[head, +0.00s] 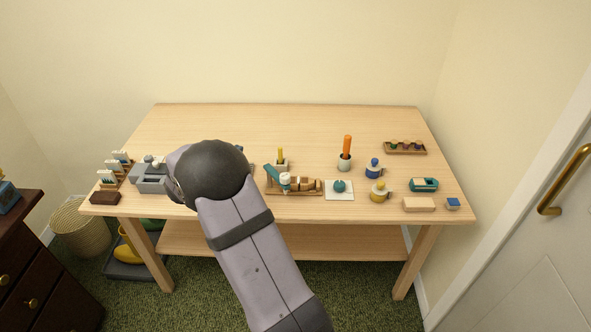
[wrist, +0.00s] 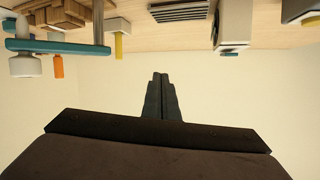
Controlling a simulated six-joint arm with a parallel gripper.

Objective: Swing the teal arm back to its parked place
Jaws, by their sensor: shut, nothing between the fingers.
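The teal arm (head: 272,174) is part of a small wooden-based device (head: 312,193) near the middle front of the table. In the wrist view the teal arm (wrist: 65,47) is a flat bar at the upper left, with a grey post (wrist: 98,22) near its right end and a whitish knob (wrist: 23,66) at its left end. Stacked wooden parts (wrist: 65,14) show beside it. My gripper (wrist: 160,76) is shut and empty in the wrist view, apart from the teal arm. In the head view my own wrist hides the gripper.
A grey device (head: 150,184) stands left of my wrist. Right of the teal arm are a teal ball on a white pad (head: 340,196), an orange stick in a cup (head: 346,150), blue (head: 374,169) and yellow (head: 379,193) mugs. The back of the table (head: 290,120) is clear.

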